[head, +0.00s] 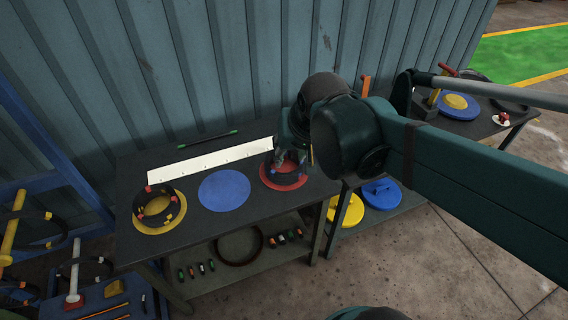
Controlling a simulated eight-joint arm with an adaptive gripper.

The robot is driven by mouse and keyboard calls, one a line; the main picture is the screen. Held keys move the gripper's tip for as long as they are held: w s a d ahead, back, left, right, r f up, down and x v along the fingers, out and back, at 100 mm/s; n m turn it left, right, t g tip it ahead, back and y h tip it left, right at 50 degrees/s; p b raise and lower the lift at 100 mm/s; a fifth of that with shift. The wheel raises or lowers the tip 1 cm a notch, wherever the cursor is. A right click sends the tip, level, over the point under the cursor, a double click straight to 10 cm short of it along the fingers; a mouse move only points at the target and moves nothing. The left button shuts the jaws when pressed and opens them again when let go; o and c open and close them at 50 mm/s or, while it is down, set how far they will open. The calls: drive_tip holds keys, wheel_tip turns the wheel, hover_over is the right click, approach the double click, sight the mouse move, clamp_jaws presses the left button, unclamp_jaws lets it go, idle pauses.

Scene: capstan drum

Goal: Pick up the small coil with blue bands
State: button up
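A black coil (271,178) lies on the red disc (266,183) at the right of the near table; blue marks show near it, but I cannot tell clearly whether they are its bands. My gripper (291,163) points down at this coil, partly over it and hiding its back part. I cannot tell whether the fingers touch it, or whether they are open or shut. Another black coil with red and yellow bands (140,213) lies on the yellow disc (157,231) at the left of the table. The blue disc (224,190) between them is empty.
A white ruled strip (212,160) and a thin green-tipped rod (208,139) lie behind the discs, before a corrugated wall (200,60). The lower shelf (215,275) holds a larger ring (262,243). A rack with posts and coils (45,245) stands left; another table (475,125) stands right.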

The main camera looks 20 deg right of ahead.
drive_tip(key=w+d+f+m+g+b, duration=0.1)
drive_tip(key=w+d+f+m+g, duration=0.35)
drive_tip(key=w+f, duration=0.6)
drive_tip(key=m+g+b, duration=0.1)
drive_tip(key=m+b, duration=0.1)
drive_tip(key=m, duration=0.5)
hover_over(295, 170)
drive_tip(key=shift+f, duration=6.55)
drive_tip(key=shift+f, duration=0.1)
drive_tip(key=shift+f, duration=1.15)
drive_tip(key=shift+f, duration=0.1)
drive_tip(key=shift+a+f, duration=0.1)
drive_tip(key=shift+f, duration=2.45)
clamp_jaws()
